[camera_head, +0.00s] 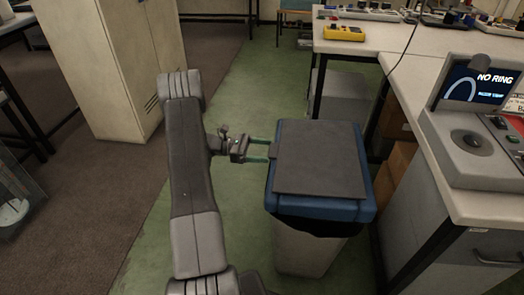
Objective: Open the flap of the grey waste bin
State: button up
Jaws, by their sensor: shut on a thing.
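The waste bin (308,247) stands on the green floor strip in the middle of the view. It has a pale grey body, a blue rim and a dark liner showing below the rim. Its dark grey flap (320,160) lies flat over the top and looks closed. My gripper (268,150) reaches in from the left, with green fingers at the flap's left edge. It is shut on a small tab at that edge of the flap. The exact contact is small and partly hidden.
A workbench (440,155) with a console (480,140) stands close on the bin's right. Cardboard boxes (398,165) sit under it. A yellow device (344,33) lies on the far bench. A cream cabinet (105,60) stands at the back left. The floor left of my arm is clear.

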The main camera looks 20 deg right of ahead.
notch_tip(320, 180, up, 14)
jog(key=d+f+t+y+p, duration=0.15)
jog(key=y+p, duration=0.25)
jog(key=p, duration=0.6)
jog(key=s+d+r+t+y+p, duration=0.2)
jog(key=s+d+r+y+p, duration=0.1)
jog(key=r+p, duration=0.4)
jog(key=s+d+r+t+y+p, duration=0.2)
jog(key=s+d+r+p, duration=0.3)
jog(key=d+r+p, duration=0.3)
notch_tip(320, 180, up, 3)
jog(key=shift+d+f+y+p, duration=0.1)
jog(key=shift+d+y+p, duration=0.15)
jog(key=shift+y, duration=0.25)
jog(key=shift+t, duration=0.25)
jog(key=s+d+r+p, duration=0.2)
jog(key=d, duration=0.1)
jog(key=s+d+p, duration=0.1)
jog(key=d, duration=0.1)
jog(key=shift+s+d+r, duration=0.1)
jog(key=shift+r, duration=0.3)
jog(key=s+d+r+p, duration=0.1)
jog(key=s+d+p, duration=0.1)
jog(key=s+d, duration=0.4)
jog(key=d, duration=0.4)
jog(key=shift+s+d+r+p, duration=0.15)
jog(key=shift+d+r+p, duration=0.05)
jog(key=shift+r+p, duration=0.15)
jog(key=shift+s+d, duration=0.35)
jog(key=shift+d, duration=0.4)
